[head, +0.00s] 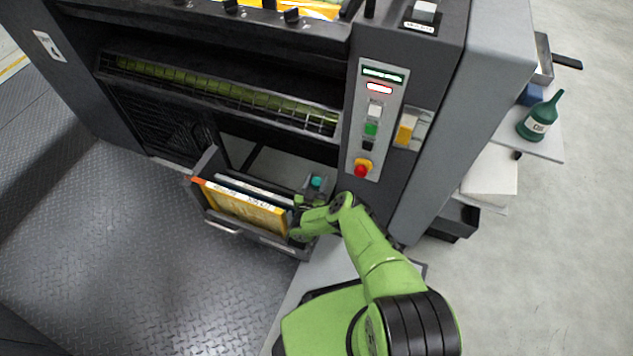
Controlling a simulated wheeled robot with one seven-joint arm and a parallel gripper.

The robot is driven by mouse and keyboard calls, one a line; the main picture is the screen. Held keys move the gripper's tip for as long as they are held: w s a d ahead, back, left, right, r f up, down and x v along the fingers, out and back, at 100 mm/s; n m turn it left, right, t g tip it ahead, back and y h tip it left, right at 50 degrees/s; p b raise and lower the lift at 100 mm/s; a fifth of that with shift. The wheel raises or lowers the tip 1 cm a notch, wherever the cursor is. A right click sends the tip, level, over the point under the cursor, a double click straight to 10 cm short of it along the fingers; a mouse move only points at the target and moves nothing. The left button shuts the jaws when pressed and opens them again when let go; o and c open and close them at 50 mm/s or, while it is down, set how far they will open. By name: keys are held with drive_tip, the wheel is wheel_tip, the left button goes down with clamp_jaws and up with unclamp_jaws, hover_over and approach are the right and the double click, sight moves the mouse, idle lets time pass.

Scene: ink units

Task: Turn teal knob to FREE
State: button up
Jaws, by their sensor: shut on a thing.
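The teal knob (316,181) is a small round knob at the right end of the open drawer (222,226), low on the dark machine. It shows just above and beyond my gripper and looks apart from it. I cannot read any mark around it. My gripper (297,218) is at the drawer's right front corner, against the right end of a yellow-faced unit (240,207) standing in the drawer. The jaws appear shut on that end of the unit. My green wrist hides the fingertips and the exact contact.
A control panel (375,120) with a red stop button (361,170) stands above right. A green roller (225,93) lies behind a grille above the drawer. The patterned floor (120,250) at left is clear.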

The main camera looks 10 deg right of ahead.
sight(315, 186)
drive_tip(key=o, duration=0.9)
drive_tip(key=shift+o, duration=0.2)
drive_tip(key=shift+v, duration=3.8)
drive_tip(key=shift+o, duration=0.2)
